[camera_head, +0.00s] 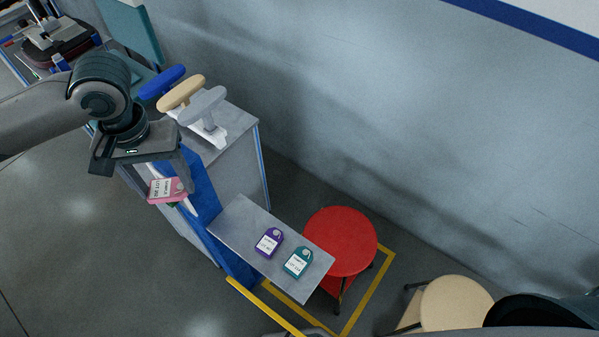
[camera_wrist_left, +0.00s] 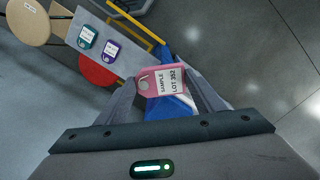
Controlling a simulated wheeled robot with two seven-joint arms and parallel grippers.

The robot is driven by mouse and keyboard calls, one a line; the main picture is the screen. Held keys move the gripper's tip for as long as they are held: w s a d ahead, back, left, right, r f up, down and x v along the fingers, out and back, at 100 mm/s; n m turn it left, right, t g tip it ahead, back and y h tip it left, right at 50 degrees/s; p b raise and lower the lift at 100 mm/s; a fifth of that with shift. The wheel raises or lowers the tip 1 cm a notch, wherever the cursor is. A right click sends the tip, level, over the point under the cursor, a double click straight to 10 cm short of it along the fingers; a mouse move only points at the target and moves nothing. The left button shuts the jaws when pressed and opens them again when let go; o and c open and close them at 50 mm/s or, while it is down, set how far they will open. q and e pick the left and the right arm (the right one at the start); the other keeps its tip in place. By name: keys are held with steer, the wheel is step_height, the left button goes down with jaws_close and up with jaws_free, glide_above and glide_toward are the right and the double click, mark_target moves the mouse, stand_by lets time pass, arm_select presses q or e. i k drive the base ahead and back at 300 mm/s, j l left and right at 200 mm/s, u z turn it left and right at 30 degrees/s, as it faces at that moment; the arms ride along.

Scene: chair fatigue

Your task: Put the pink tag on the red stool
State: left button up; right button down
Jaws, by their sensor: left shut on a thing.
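The pink tag (camera_head: 166,190) with a white label is held by my left gripper (camera_head: 146,176), left of the grey shelf board. In the left wrist view the pink tag (camera_wrist_left: 163,80) sits between the two fingertips of my left gripper (camera_wrist_left: 165,88), which is shut on it. The red stool (camera_head: 340,240) stands to the right, partly behind the grey shelf board, inside yellow floor lines. Its seat looks empty where it shows. In the left wrist view a part of the red stool (camera_wrist_left: 95,72) shows beside the board. My right gripper is not in view.
The grey shelf board (camera_head: 235,222) carries a purple tag (camera_head: 269,242) and a teal tag (camera_head: 298,262). A cabinet (camera_head: 237,160) with blue, beige and grey T-shaped pieces stands behind. A beige stool (camera_head: 455,303) stands lower right. A blue panel (camera_head: 207,195) is beside my left gripper.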

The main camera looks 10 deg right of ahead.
mark_target(339, 238)
steer(key=i+z, duration=0.1)
steer(key=z, duration=0.85)
steer(key=i+z, duration=0.15)
steer(key=z, duration=0.35)
steer(key=j+z, duration=0.15)
steer(key=z, duration=0.35)
steer(key=i, duration=0.05)
